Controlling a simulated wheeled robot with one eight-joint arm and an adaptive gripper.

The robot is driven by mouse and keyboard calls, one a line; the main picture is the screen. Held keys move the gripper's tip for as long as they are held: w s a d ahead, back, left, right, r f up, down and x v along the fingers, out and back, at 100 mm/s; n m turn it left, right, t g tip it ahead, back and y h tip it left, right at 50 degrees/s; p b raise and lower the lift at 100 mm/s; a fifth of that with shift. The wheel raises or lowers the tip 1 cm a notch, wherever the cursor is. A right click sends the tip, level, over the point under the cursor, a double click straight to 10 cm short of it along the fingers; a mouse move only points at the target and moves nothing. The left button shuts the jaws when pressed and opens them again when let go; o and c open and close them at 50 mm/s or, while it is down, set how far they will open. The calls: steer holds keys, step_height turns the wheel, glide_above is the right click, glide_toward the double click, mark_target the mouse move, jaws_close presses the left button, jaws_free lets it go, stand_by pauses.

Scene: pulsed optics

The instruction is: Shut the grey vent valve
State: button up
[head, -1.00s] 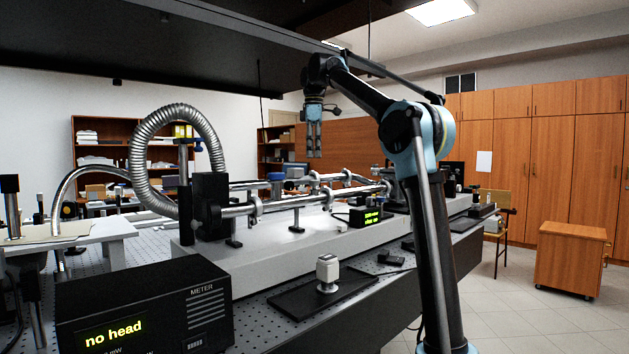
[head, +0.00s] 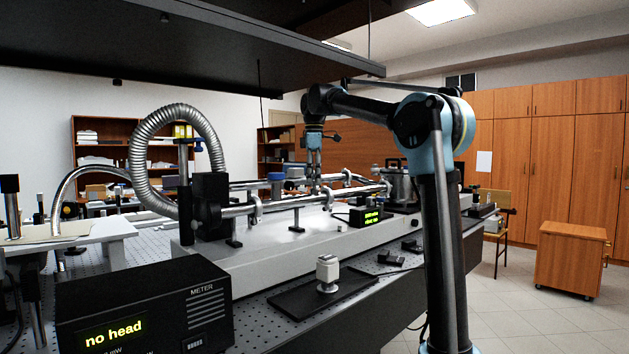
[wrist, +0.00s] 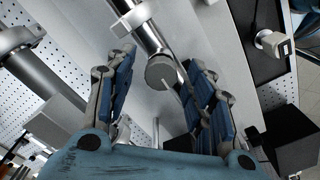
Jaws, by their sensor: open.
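A round grey knob (wrist: 161,71), which looks like the grey vent valve, sits against a metal tube in the wrist view. A thin pale rod or handle shows at its right side. My gripper (wrist: 160,90) is open, and the knob appears between its two blue-padded fingers, with nothing held. In the head view my gripper (head: 314,176) points down over the glass-and-metal tubes on the long white housing. The knob is not clearly made out in the head view. I cannot tell from the wrist view whether the fingers touch it.
A black meter (head: 150,310) reading "no head" stands in front. A small pale sensor head (head: 327,268) stands on a black plate (head: 295,302). A ribbed metal hose (head: 140,165) arches at left. A dark shelf (head: 290,48) hangs overhead. A black display box (head: 365,216) stands near the tubes.

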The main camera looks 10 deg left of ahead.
steer(key=shift+c, duration=0.3)
steer(key=c, duration=1)
steer(key=m, duration=0.4)
steer(key=shift+m, duration=0.4)
steer(key=m, duration=0.4)
steer(key=shift+m, duration=0.3)
steer(key=m, duration=0.4)
steer(key=shift+m, duration=2.1)
